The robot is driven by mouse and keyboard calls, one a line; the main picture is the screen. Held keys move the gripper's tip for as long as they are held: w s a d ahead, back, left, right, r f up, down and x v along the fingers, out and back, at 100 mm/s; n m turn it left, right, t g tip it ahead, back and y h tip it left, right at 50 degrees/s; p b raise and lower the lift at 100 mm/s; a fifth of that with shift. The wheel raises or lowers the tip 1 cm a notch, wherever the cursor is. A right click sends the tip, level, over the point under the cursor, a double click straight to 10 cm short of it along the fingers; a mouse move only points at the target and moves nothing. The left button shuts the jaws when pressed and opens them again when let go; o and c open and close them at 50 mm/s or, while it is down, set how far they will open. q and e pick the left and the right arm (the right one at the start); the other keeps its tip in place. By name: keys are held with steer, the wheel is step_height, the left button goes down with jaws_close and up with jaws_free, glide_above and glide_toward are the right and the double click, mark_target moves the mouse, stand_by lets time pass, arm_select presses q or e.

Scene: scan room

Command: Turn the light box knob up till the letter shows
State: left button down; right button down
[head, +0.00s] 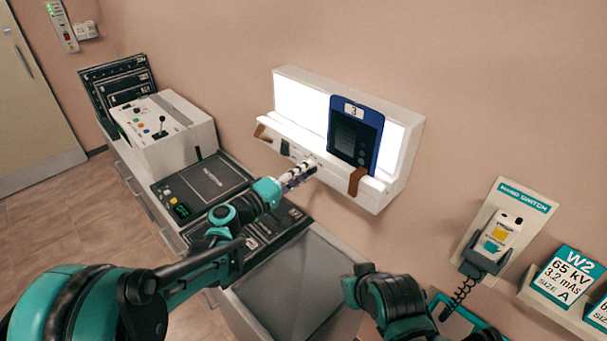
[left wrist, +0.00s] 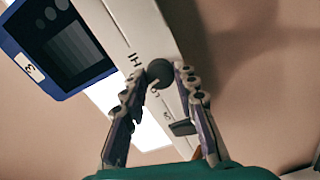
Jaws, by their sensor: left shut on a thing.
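The white light box (head: 400,165) hangs on the wall, its panel (head: 300,98) glowing bright white. A blue-framed film holder marked 3 (head: 354,110) stands in front of the panel. Its dark window shows grey steps in the left wrist view (left wrist: 72,50); I cannot make out a letter. The dark round knob (left wrist: 160,73) is on the box's front ledge, beside an "HI" mark. My left gripper (head: 312,166) reaches the ledge and is shut on the knob, one finger on each side in the left wrist view (left wrist: 160,80). My right gripper is not in view; only part of that arm shows.
A brown clip (head: 356,181) sits on the ledge right of my left gripper. A control console (head: 205,180) and a white box with a small lever (head: 165,130) stand at left. A hand switch (head: 500,236) and exposure cards (head: 566,277) are on the right wall.

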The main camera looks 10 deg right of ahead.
arm_select(q)
steer(key=shift+m, duration=1.1)
steer(key=c, duration=1.2)
jaws_free()
steer(key=shift+o, duration=0.2)
steer(key=v, duration=1.2)
